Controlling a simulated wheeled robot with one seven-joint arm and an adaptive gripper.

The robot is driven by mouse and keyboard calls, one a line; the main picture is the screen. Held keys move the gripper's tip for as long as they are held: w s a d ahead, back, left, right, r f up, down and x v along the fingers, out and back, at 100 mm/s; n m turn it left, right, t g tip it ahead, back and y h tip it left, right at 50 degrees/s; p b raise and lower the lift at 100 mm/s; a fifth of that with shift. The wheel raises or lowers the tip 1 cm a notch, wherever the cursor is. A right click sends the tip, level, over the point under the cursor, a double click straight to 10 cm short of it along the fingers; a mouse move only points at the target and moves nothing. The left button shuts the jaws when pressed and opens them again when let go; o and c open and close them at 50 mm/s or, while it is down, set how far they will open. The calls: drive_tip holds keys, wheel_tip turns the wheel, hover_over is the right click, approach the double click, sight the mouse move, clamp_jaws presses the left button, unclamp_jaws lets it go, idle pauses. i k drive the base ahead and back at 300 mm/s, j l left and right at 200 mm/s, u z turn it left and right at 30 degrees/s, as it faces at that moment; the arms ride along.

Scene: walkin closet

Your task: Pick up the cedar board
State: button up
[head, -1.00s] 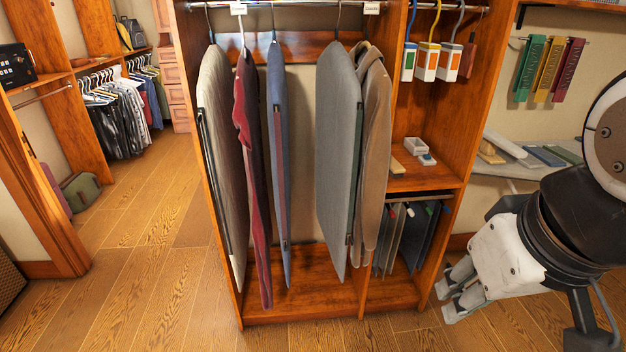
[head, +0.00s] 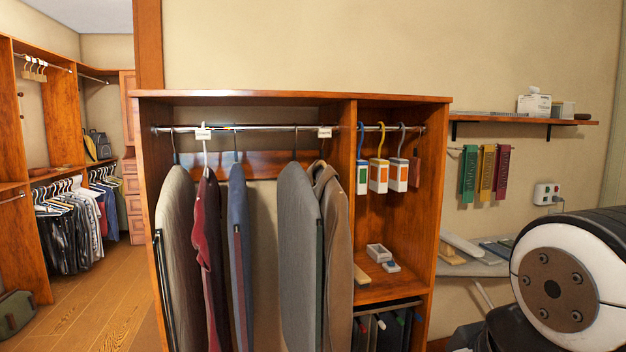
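A reddish-brown wooden board (head: 415,168) hangs at the right end of the closet rod, beside several white boxes with coloured labels. It looks like cedar, but I cannot be sure that it is the cedar board. A small pale wooden block (head: 361,273) lies on the shelf below, partly hidden by the brown coat. Another pale wooden piece (head: 452,255) lies on the grey surface right of the cabinet. My gripper is out of view; only part of my arm shows at the lower right.
The wooden cabinet (head: 300,98) holds hanging garments and padded boards, including a brown coat (head: 338,255). Small grey containers (head: 379,253) stand on its inner shelf. A grey ironing-board-like surface (head: 475,268) lies between cabinet and arm. Free floor (head: 110,310) shows at left.

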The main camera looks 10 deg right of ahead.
sight(413, 166)
drive_tip(key=z, duration=0.6)
drive_tip(key=i+z, duration=0.45)
drive_tip(key=i+j+z, duration=0.25)
drive_tip(key=i+z, duration=0.2)
